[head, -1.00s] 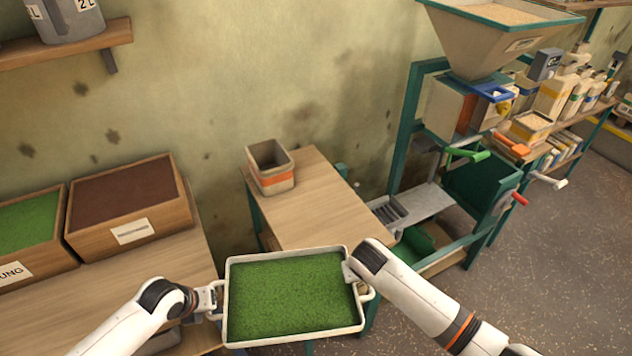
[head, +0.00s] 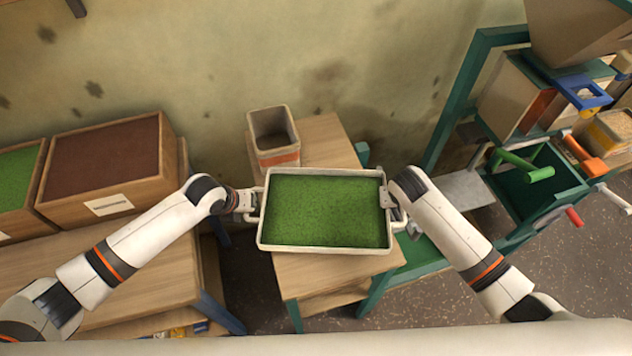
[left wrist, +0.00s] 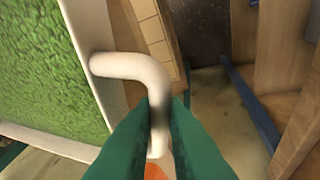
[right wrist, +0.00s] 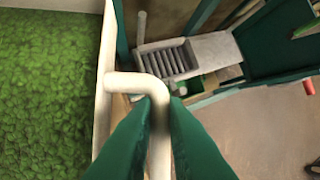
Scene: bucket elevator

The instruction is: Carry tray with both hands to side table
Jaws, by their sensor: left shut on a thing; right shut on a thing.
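A cream tray (head: 262,246) with a green, grass-like filling is held level between my two hands in the head view. My left gripper (head: 247,203) is shut on its left handle, and the left wrist view shows the green fingers around that white handle (left wrist: 140,68). My right gripper (head: 391,205) is shut on the right handle, which also shows in the right wrist view (right wrist: 140,85). The wooden side table (head: 318,142) lies under and behind the tray, which hides much of its top. The tray seems to be above it; the gap cannot be judged.
A beige bin with an orange band (head: 276,157) stands at the side table's back left. A long bench (head: 120,280) with planter boxes (head: 104,165) is at left. A green-framed machine (head: 540,170) with cranks stands at right.

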